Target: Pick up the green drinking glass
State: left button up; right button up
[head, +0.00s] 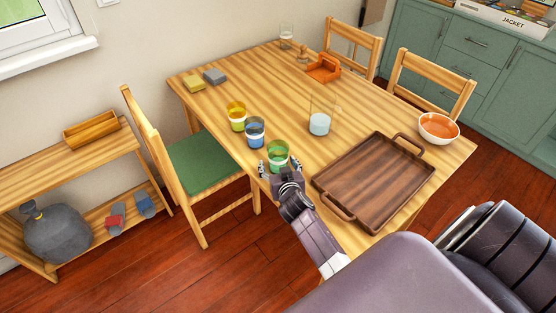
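The green drinking glass (278,152) stands upright near the front left edge of the wooden table, closest to me in a row of coloured glasses. My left gripper (279,167) is at its near side, with one fingertip to the left and one to the right of the glass's lower part. The fingers look spread, with the glass between or just beyond them; I cannot tell whether either finger touches it. My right gripper is out of view.
A blue glass (255,132) and a yellow glass (237,117) stand just behind the green one. A clear glass (320,124) and a brown tray (375,178) are to the right on the table (285,92). A chair (205,162) stands close on the left.

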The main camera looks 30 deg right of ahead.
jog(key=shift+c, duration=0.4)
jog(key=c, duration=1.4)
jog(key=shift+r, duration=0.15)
